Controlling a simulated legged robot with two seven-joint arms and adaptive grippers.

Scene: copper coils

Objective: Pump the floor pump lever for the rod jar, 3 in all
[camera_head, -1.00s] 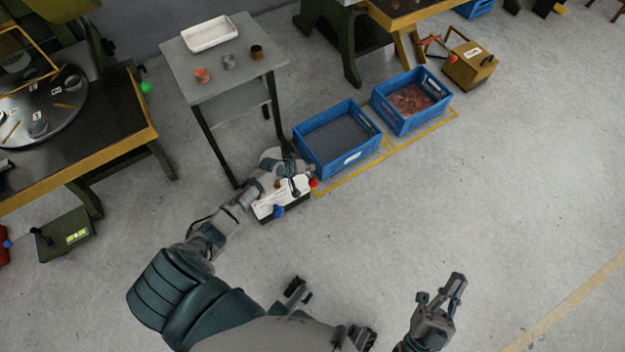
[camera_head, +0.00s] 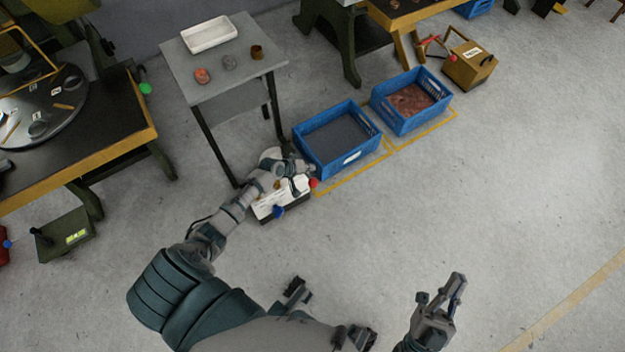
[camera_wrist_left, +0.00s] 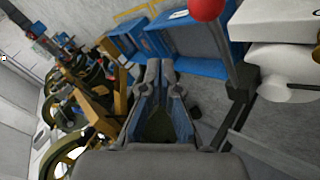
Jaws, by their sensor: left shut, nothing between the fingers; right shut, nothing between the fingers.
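The floor pump (camera_head: 283,202) is a low white box on a dark base, on the floor below the grey table. Its lever shows a red knob (camera_head: 313,183); in the left wrist view the knob (camera_wrist_left: 207,8) tops a dark rod (camera_wrist_left: 233,60). My left gripper (camera_head: 308,169) is at the pump beside the lever, partly hidden by its own wrist. In the wrist view the left fingers (camera_wrist_left: 160,68) are shut and empty, with the rod to their right; contact cannot be told. My right gripper (camera_head: 459,280) is shut and empty above bare floor. I cannot make out the rod jar.
A blue crate (camera_head: 352,165) with dark contents stands right of the pump, another (camera_head: 433,112) with copper-coloured pieces beyond it. A grey table (camera_head: 180,70) bears a white tray (camera_head: 209,35). A green pedal box (camera_head: 66,236) stands left. The floor at right is clear.

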